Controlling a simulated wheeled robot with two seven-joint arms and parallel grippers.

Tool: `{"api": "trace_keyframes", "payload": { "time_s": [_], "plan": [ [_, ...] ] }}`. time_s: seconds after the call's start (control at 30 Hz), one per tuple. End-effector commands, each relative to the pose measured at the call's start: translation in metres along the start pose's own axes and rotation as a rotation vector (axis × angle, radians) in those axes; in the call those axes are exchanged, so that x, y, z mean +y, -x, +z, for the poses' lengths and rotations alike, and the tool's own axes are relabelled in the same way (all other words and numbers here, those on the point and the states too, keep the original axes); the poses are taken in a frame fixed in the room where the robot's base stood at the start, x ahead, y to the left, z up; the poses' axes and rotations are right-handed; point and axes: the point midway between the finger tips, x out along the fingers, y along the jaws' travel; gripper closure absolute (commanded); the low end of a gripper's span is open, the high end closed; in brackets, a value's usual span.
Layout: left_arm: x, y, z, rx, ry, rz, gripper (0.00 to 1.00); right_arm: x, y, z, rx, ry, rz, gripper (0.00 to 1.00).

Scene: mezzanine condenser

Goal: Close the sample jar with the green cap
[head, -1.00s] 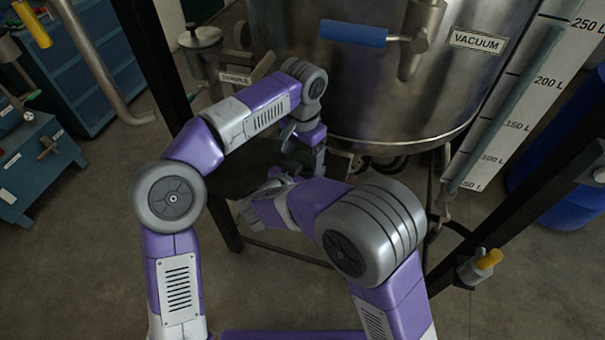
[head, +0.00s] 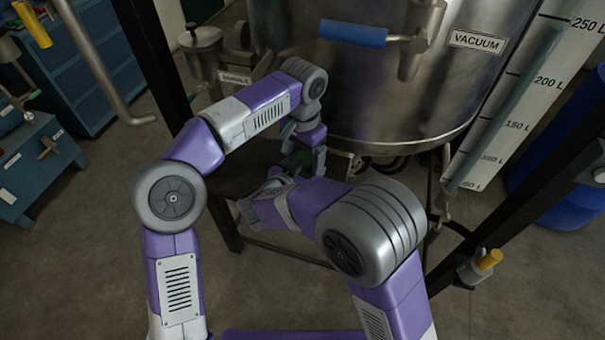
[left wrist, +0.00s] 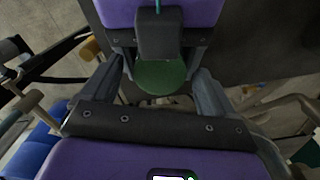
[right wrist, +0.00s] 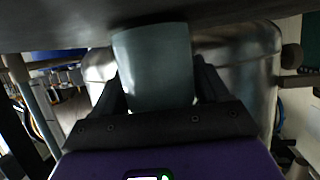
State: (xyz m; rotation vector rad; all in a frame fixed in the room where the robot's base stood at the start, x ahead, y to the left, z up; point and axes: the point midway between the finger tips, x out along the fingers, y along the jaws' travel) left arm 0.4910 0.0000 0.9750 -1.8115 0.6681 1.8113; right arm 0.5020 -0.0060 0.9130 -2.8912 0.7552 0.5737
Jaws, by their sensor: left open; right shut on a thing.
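In the left wrist view, a green round cap (left wrist: 162,76) lies between the spread fingers of my left gripper (left wrist: 160,92), with clear gaps on both sides. A dark block and purple casing cover its far part. In the head view my left gripper (head: 306,160) points down beside the vessel, and the cap is hard to make out. My right gripper (right wrist: 156,92) is shut on the sample jar (right wrist: 153,66), a pale grey-green cylinder. The jar's end meets a dark surface at the top of the right wrist view. I cannot tell whether the cap touches the jar.
A large steel vessel (head: 370,85) with a blue handle (head: 352,33) stands close behind both grippers. A dark frame post (head: 155,60) rises on the left, and a dark beam crosses at right. A sight gauge scale (head: 520,95) and blue drum (head: 560,180) are on the right.

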Motion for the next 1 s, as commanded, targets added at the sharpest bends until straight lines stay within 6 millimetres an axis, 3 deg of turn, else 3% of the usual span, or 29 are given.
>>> {"api": "trace_keyframes", "payload": {
  "time_s": [0.27,0.7,1.0],
  "plan": [
    [0.000,0.011,-0.001,0.003,0.001,-0.002,0.12,0.000,0.000,0.000,0.000,0.000,0.000,1.00],
    [0.001,0.084,-0.001,0.003,0.000,0.000,0.12,0.000,0.000,0.000,0.000,0.000,0.000,1.00],
    [0.000,0.111,-0.001,0.001,0.001,-0.002,0.12,0.000,0.000,0.000,0.000,0.000,0.000,1.00]
  ]
}}
